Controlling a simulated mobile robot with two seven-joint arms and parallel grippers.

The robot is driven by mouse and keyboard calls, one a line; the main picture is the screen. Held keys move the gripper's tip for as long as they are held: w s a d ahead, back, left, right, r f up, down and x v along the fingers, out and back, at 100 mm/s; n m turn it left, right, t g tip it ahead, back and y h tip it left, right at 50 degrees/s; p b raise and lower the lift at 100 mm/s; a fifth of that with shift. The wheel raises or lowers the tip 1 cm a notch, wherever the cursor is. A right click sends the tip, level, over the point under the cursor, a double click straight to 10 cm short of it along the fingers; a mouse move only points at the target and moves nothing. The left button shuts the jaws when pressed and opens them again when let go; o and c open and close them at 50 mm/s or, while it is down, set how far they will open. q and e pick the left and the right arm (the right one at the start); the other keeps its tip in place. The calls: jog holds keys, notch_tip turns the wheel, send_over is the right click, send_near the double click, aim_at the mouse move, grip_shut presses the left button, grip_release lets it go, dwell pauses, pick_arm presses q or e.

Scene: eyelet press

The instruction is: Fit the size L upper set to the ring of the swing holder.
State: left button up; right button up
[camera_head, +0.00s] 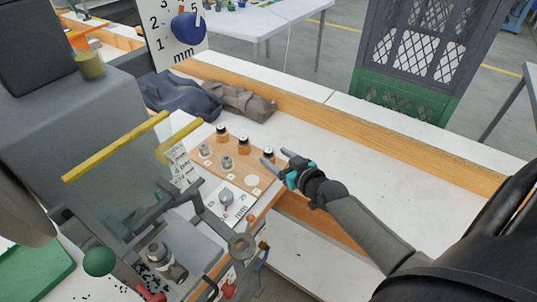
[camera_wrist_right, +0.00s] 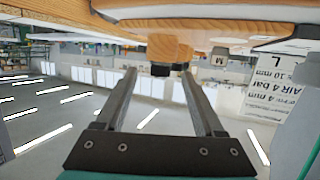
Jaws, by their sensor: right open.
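Wooden upper sets with dark tops stand in a row on a wooden board (camera_head: 240,180), with silver metal sets in front of them. The rightmost wooden set (camera_head: 268,154) is by my right gripper (camera_head: 281,164); its size label is not readable in the head view. In the right wrist view, a wooden set (camera_wrist_right: 168,48) with a dark end shows between the fingertips of my right gripper (camera_wrist_right: 160,85). The fingers are open, apart on either side of it. The swing holder's ring (camera_head: 241,246) sits at the end of a grey arm and looks empty. My left gripper is out of view.
The grey press (camera_head: 75,130) with yellow bars fills the left. Dark cloths (camera_head: 180,98) lie behind the board. The white bench (camera_head: 370,180) to the right is clear. A crate (camera_head: 405,100) stands beyond.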

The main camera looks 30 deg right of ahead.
aim_at(271, 153)
jog(key=shift+b+x, duration=0.5)
jog(key=shift+x, duration=1.7)
jog(key=shift+r, duration=0.15)
grip_shut()
